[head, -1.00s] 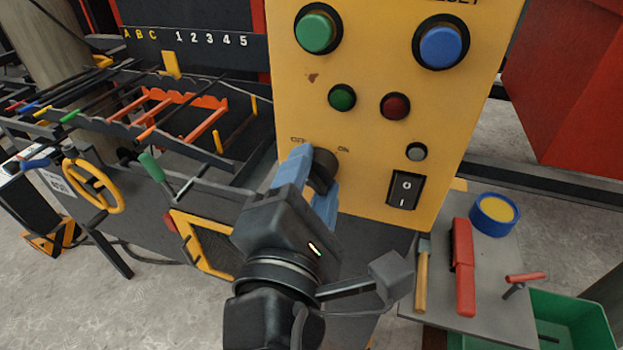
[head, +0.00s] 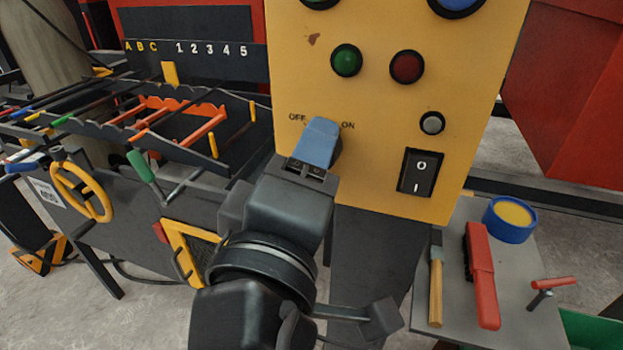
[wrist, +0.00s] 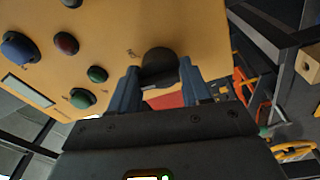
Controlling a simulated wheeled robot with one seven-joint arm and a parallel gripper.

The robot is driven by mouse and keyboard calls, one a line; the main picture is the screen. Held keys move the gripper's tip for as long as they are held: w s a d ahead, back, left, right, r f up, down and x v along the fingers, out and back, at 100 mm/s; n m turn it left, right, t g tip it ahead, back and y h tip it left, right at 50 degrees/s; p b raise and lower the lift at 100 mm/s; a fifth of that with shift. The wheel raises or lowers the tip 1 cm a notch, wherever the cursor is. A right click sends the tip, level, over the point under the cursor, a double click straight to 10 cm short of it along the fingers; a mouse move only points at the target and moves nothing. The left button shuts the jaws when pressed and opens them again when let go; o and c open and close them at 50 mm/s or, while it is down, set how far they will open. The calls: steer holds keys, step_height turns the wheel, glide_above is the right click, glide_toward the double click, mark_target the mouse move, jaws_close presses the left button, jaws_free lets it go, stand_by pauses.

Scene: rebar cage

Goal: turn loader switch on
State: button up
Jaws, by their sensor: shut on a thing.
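The loader switch is a black round knob (wrist: 159,64) on the yellow control panel (head: 290,60). In the head view it sits between the labels OFF and ON, and my gripper's blue fingers (head: 321,136) cover most of it. The dark edge of the knob (head: 337,152) shows just right of the fingers. In the wrist view my gripper (wrist: 158,80) has one finger on each side of the knob and is shut on it. Which label the knob points to is hidden.
Green (head: 346,60) and red (head: 407,67) lamps, a small grey button (head: 432,123) and a black rocker switch (head: 418,172) are close by on the panel. A tool shelf (head: 515,285) stands at lower right. The rebar rack (head: 190,115) is at left.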

steer(key=m+b, duration=0.2)
steer(key=f+m+b, duration=0.1)
steer(key=m, duration=0.2)
steer(key=shift+h+b, duration=0.4)
steer(key=shift+a+r+m+h+b, duration=0.1)
steer(key=shift+m+h+b, duration=0.05)
steer(key=shift+m+b, duration=0.7)
steer(key=shift+r+m+h+b, duration=0.15)
steer(key=shift+m+b, duration=0.4)
steer(key=shift+m, duration=0.5)
steer(key=o, duration=0.8)
steer(key=shift+o, duration=1)
steer(key=shift+r, duration=0.1)
steer(key=r+v, duration=0.1)
steer(key=v, duration=0.6)
steer(key=shift+s+f, duration=0.4)
steer(key=shift+f, duration=0.15)
steer(key=shift+a, duration=0.1)
